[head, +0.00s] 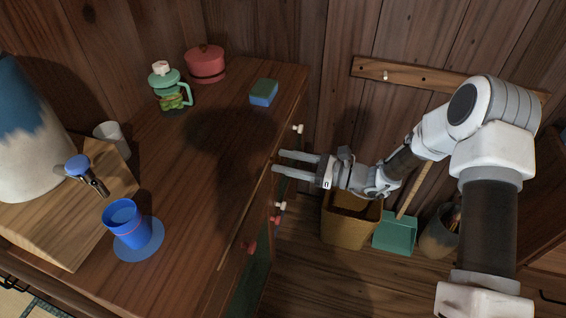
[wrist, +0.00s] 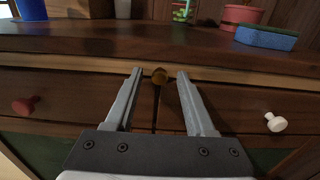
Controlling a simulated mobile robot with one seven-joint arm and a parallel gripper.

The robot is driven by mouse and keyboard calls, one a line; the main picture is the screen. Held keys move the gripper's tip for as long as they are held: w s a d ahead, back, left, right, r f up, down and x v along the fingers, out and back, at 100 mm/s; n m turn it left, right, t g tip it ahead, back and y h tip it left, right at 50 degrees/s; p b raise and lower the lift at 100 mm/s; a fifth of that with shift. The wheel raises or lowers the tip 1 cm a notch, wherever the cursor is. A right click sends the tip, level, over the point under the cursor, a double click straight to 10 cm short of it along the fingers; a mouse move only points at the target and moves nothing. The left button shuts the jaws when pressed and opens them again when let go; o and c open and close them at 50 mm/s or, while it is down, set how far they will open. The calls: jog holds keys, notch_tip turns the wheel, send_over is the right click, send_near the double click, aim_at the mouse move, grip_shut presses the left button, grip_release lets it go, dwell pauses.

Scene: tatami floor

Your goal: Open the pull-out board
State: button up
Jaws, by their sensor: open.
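The pull-out board shows as a thin, lighter wooden strip (wrist: 70,63) just under the cabinet's dark top in the wrist view. Its round brown knob (wrist: 160,76) sits at the middle of that strip. My gripper (wrist: 158,72) is open, with one finger on each side of the knob and a visible gap to it on both sides. The board looks flush with the cabinet front. In the head view my gripper (head: 278,160) reaches the cabinet's front edge from the right, and its fingertips overlap that edge. I cannot make out the brown knob there.
Drawers below carry a red knob (wrist: 25,105) and a white knob (wrist: 275,122). On the top stand a blue cup (head: 122,213), a green mug (head: 168,88), a red pot (head: 205,64) and a sponge (head: 264,93). Bins (head: 349,222) stand on the floor right of the cabinet.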

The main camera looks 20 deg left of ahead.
jog(key=shift+a, duration=0.5)
grip_shut()
dwell(1.2)
